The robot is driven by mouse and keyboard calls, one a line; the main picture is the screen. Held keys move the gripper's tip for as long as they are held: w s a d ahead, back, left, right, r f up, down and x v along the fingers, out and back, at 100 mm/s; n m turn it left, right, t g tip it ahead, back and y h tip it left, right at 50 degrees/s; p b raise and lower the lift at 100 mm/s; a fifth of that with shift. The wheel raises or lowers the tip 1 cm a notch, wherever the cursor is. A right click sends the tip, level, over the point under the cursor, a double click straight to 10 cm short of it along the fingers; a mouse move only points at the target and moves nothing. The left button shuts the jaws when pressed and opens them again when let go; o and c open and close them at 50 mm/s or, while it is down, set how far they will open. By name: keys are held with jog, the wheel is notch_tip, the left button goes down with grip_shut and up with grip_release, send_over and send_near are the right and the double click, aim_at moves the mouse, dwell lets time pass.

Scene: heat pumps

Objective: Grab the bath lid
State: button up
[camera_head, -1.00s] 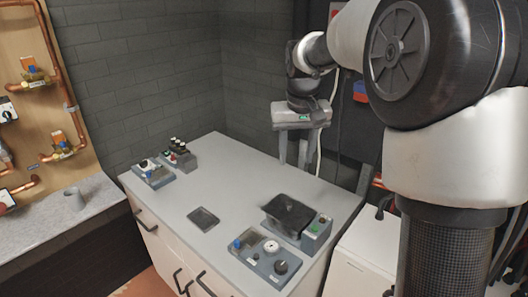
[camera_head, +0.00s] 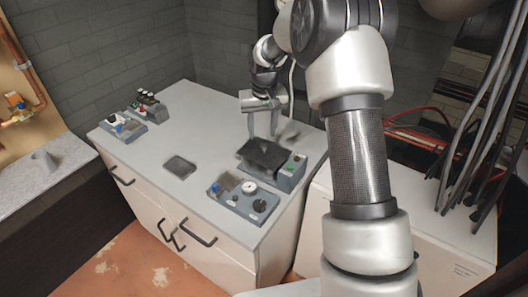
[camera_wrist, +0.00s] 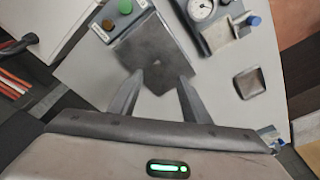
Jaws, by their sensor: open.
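A dark, flat square plate (camera_head: 264,157) lies against a blue-grey control box on the worktop; it also shows in the wrist view (camera_wrist: 152,50). A smaller dark square piece with a rim (camera_head: 180,168) lies flat on the worktop to its left, seen in the wrist view too (camera_wrist: 249,83). I cannot tell for sure which of the two is the bath lid. My gripper (camera_head: 263,136) is open and empty, pointing down over the larger plate. In the wrist view, its fingertips (camera_wrist: 161,76) overlap the plate's near part; contact cannot be told.
The control box with coloured buttons (camera_head: 292,172) adjoins the larger plate. A unit with a gauge and knobs (camera_head: 243,196) stands in front of it. More small units (camera_head: 124,126) stand at the back left.

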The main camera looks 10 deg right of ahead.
aim_at(264, 144)
jog(key=shift+w+d+f+p, duration=0.1)
jog(key=shift+f, duration=0.8)
jog(key=shift+w+d+f+p, duration=0.15)
jog(key=shift+f, duration=0.8)
jog(key=shift+w+d+f+p, duration=0.1)
jog(key=shift+f, duration=0.8)
grip_shut()
